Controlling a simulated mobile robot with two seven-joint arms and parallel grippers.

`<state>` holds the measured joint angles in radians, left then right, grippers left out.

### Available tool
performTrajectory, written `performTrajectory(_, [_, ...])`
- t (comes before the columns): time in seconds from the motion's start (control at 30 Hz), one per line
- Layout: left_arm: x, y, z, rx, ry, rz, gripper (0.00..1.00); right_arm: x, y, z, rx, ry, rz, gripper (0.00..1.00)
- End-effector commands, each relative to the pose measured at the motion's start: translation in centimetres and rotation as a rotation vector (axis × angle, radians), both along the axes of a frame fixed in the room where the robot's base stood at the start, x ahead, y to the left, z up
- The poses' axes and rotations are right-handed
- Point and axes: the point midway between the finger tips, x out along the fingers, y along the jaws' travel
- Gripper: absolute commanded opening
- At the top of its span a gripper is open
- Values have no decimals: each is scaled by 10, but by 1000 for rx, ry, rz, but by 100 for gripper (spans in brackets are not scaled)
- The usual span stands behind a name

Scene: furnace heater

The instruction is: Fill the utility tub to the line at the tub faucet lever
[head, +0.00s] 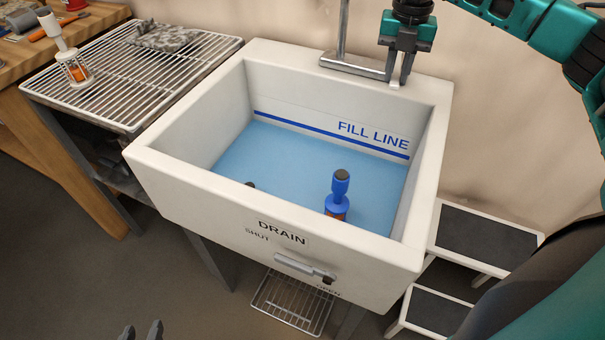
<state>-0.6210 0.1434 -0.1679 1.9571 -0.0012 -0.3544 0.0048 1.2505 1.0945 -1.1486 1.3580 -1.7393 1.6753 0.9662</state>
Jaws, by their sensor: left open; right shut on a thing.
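The white utility tub (188,173) holds blue water (290,165). On its back wall is a dark blue line labelled FILL LINE (330,134). The water's edge lies slightly below this line, with a narrow pale strip between. The metal faucet (343,32) stands at the back rim. My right gripper (402,80) is pointed down at the right end of the faucet's horizontal part, shut on what seems to be the faucet lever, mostly hidden by the fingers. My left gripper (140,331) is open and empty at the bottom edge, low in front of the tub.
A blue bottle-like object (340,188) stands in the water. A drain handle (300,267) sits on the tub's front between SHUT and OPEN labels. A step stool (485,240) stands right.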

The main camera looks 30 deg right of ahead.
Motion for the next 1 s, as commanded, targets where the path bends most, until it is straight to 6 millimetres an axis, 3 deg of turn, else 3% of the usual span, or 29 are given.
performTrajectory(0.3, [-1,0,5,0,1,-1,43,-17,-23,2,-4,-8,180,0])
performTrajectory(0.73, [-1,-1,6,0,2,-2,43,-19,-26,2,-4,-8,213,0])
performTrajectory(1.0, [-1,-1,12,0,2,-3,43,-28,-51,3,-4,-11,384,0])
